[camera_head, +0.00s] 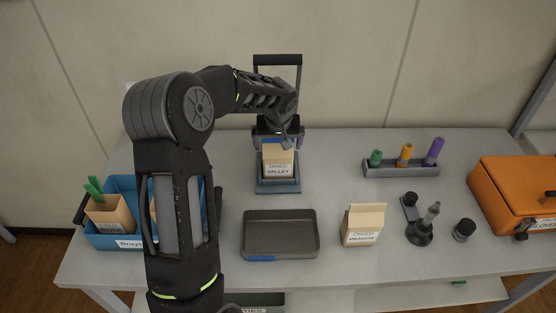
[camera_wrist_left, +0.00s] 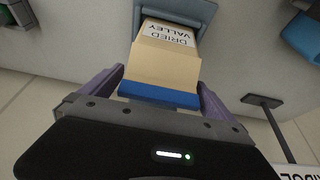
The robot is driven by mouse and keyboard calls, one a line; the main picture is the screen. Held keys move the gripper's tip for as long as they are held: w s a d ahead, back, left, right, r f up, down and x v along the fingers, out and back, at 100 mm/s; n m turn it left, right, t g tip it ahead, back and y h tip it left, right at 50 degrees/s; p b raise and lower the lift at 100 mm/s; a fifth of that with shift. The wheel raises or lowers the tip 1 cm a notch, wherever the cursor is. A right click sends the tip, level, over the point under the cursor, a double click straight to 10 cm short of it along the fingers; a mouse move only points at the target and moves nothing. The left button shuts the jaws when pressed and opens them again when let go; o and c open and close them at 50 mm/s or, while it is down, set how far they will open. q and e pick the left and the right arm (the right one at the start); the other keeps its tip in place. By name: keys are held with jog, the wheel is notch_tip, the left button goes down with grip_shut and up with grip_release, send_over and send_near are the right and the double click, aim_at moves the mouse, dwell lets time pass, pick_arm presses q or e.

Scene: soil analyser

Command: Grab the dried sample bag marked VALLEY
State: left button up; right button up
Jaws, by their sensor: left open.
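The tan bag labelled DRIED VALLEY (camera_head: 278,161) stands upright on a blue-grey stand (camera_head: 278,187) at the back middle of the table. It also shows in the left wrist view (camera_wrist_left: 166,62), with its label upside down. My left gripper (camera_head: 278,138) is open at the top rear of the bag. In the left wrist view its purple fingers (camera_wrist_left: 160,88) are spread to either side of the bag, with no clear contact. A blue strip lies at the bag's near edge there. My right gripper is not in view.
Another tan DRIED bag (camera_head: 362,226) stands right of an empty grey tray (camera_head: 280,235). A blue bin (camera_head: 122,241) with bags is at left, partly behind my arm. A tube rack (camera_head: 400,170), small dark instruments and an orange case (camera_head: 515,190) are at right.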

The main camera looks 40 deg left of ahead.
pick_arm(q)
jog(key=shift+c, duration=0.4)
jog(key=c, duration=1.9)
jog(key=shift+r, duration=0.15)
jog(key=shift+r+b, duration=0.4)
jog(key=shift+r, duration=0.4)
jog(key=shift+w+d+r+b, duration=0.15)
jog(key=shift+r+b, duration=0.05)
jog(key=shift+r, duration=0.2)
jog(key=shift+w+d+r+b, duration=0.1)
jog(key=shift+d+r+b, duration=0.1)
jog(key=shift+r, duration=0.2)
jog(key=w+d+b, duration=0.1)
jog(key=w+d, duration=0.2)
jog(key=d, duration=0.1)
jog(key=w+d+b, duration=0.1)
jog(key=w+d, duration=0.3)
jog(key=d, duration=0.1)
jog(key=w+d+b, duration=0.1)
jog(key=w+d, duration=0.2)
jog(key=d, duration=0.1)
jog(key=shift+w+d, duration=0.25)
jog(key=shift+d, duration=0.1)
jog(key=shift+r, duration=0.1)
